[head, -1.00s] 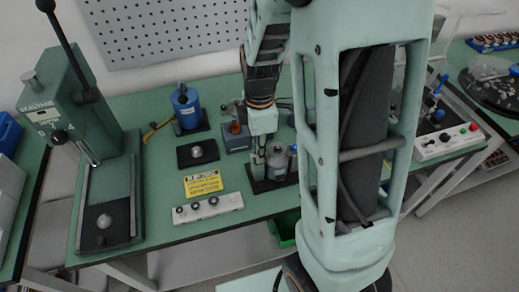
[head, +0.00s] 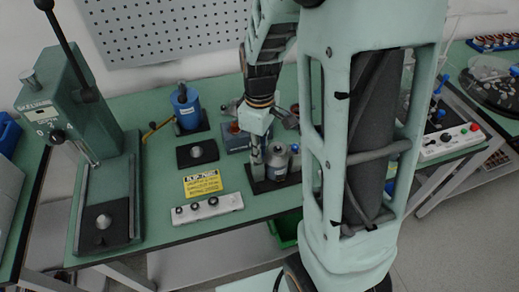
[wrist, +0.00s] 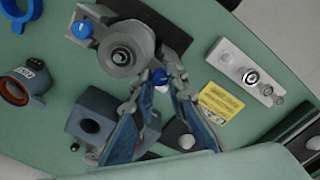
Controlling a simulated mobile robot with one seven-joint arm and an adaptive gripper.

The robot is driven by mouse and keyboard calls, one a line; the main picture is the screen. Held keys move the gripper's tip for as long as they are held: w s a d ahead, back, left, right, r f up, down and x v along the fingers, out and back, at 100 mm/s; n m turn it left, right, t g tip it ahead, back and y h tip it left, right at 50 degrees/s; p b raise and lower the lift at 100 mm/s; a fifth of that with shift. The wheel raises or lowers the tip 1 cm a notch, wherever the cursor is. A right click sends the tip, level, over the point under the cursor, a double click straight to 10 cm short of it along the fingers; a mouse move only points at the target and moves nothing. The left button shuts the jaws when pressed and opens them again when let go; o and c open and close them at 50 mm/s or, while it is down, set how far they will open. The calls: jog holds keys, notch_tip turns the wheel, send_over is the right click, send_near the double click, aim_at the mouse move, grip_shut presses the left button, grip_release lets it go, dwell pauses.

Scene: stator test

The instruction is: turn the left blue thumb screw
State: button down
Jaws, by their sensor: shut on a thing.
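The left blue thumb screw (wrist: 161,79) sits beside the grey cylindrical stator (wrist: 124,47) on a dark fixture plate (wrist: 176,36). In the wrist view, my gripper (wrist: 159,83) is shut on this screw, with a fingertip on each side of it. The fingers cover part of the screw. A second blue thumb screw (wrist: 83,29) is on the opposite side of the stator, clear of the fingers. In the head view, my gripper (head: 256,152) points down just left of the stator (head: 277,162), and the held screw is hidden there.
A grey-blue block (wrist: 98,125) with a round hole lies close to the fingers. A white button panel (head: 208,209) and a yellow label (head: 203,184) lie to the left in the head view. A blue cylinder (head: 186,108) and a green lever press (head: 60,115) stand farther left.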

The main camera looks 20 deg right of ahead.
jog(key=shift+m, duration=0.6)
jog(key=c, duration=1.9)
grip_release()
